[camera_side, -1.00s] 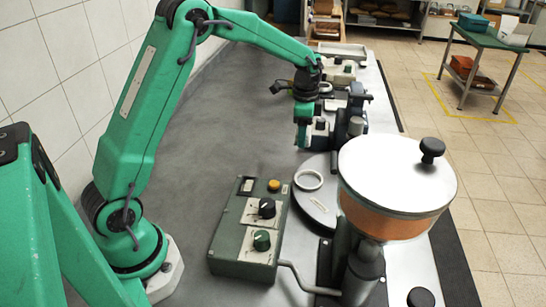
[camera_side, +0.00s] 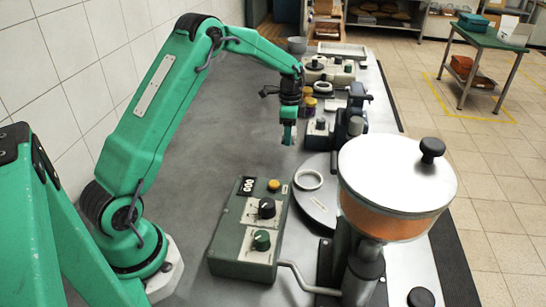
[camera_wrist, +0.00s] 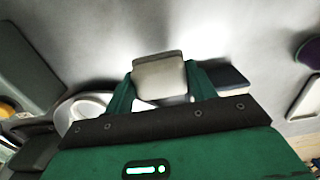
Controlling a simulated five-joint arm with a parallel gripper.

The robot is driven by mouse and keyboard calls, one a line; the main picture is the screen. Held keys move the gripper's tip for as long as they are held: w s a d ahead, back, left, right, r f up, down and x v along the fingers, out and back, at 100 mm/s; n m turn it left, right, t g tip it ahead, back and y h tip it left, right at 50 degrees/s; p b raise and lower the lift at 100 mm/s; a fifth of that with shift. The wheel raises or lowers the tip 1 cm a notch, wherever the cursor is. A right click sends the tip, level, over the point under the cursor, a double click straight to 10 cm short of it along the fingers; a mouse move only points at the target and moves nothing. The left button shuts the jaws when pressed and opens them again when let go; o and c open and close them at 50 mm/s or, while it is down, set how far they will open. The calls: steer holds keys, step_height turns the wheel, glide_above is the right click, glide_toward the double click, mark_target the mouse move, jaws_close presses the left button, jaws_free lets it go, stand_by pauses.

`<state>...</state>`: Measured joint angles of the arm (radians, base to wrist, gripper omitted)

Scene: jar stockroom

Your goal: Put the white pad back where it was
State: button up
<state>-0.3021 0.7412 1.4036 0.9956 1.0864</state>
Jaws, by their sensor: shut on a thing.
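My gripper (camera_side: 289,141) hangs over the bench, left of the small blue-grey box, with its fingers pointing down. In the wrist view my gripper (camera_wrist: 160,82) has its two green fingers closed on the sides of a white pad (camera_wrist: 159,77). The pad is a pale block with rounded corners, and it sits between the fingertips. In the side view the pad is mostly hidden by the fingers. I cannot tell its exact height, but the gripper looks clear of the bench top.
A green control box (camera_side: 248,229) with knobs stands nearer the camera. A blue-grey box (camera_side: 319,133), small jars (camera_side: 307,105) and a white slab (camera_side: 333,105) lie beyond. The bench's left side is clear.

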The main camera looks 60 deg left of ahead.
mark_target(286, 150)
steer(key=shift+w+a+f, duration=0.1)
steer(key=shift+a+f, duration=0.2)
steer(key=shift+a, duration=0.25)
steer(key=shift+w+a+f, duration=0.1)
steer(key=shift+a+f, duration=0.2)
steer(key=shift+a, duration=0.2)
steer(key=shift+f, duration=2.05)
steer(key=shift+f, duration=0.15)
steer(key=o, duration=1)
steer(key=shift+c, duration=0.2)
step_height(286, 150, up, 12)
steer(key=shift+r, duration=0.2)
